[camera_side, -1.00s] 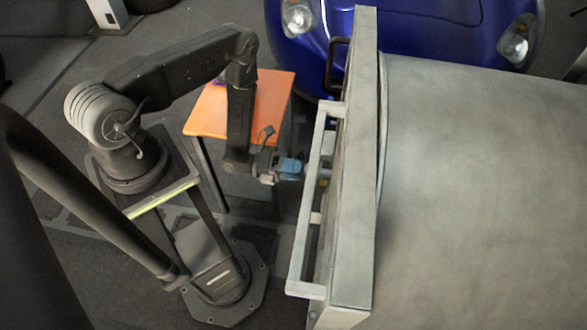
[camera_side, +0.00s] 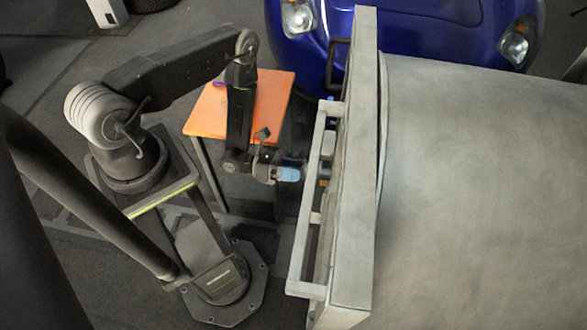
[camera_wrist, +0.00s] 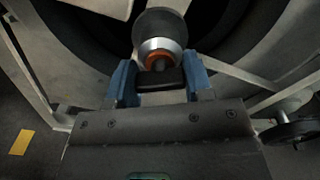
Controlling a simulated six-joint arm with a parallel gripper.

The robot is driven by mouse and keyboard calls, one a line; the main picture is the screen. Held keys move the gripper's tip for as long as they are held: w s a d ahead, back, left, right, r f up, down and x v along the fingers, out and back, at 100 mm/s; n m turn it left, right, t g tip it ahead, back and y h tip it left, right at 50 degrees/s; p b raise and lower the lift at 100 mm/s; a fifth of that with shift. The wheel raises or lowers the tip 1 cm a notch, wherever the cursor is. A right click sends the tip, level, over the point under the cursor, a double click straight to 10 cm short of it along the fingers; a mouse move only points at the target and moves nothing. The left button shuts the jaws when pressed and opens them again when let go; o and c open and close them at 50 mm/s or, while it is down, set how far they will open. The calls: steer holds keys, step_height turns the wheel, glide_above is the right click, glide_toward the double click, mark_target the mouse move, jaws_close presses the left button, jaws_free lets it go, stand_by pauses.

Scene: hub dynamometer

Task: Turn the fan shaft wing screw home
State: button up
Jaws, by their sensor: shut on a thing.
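My gripper (camera_side: 289,174) is at the metal guard frame on the left face of the large grey drum housing in the side view. In the wrist view, the blue fingers of my gripper (camera_wrist: 159,84) stand on either side of a dark wing screw (camera_wrist: 162,78). The fingers are shut on its wings. Behind it is the end of the fan shaft (camera_wrist: 160,30), a dark round hub with a silver collar and an orange ring. The screw's contact with the shaft end is partly hidden. In the side view the screw is too small to make out.
The guard frame (camera_side: 304,255) runs close beside my gripper, and its bars also cross the wrist view. A handwheel (camera_wrist: 292,132) is at the right of the wrist view. An orange-topped table (camera_side: 215,112) stands behind my arm, and a blue car (camera_side: 420,40) is at the back.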

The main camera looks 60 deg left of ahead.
steer(key=shift+a, duration=0.1)
stand_by(0.4)
steer(key=o, duration=0.9)
steer(key=v, duration=1.3)
steer(key=shift+s+a, duration=0.2)
steer(key=shift+s, duration=0.1)
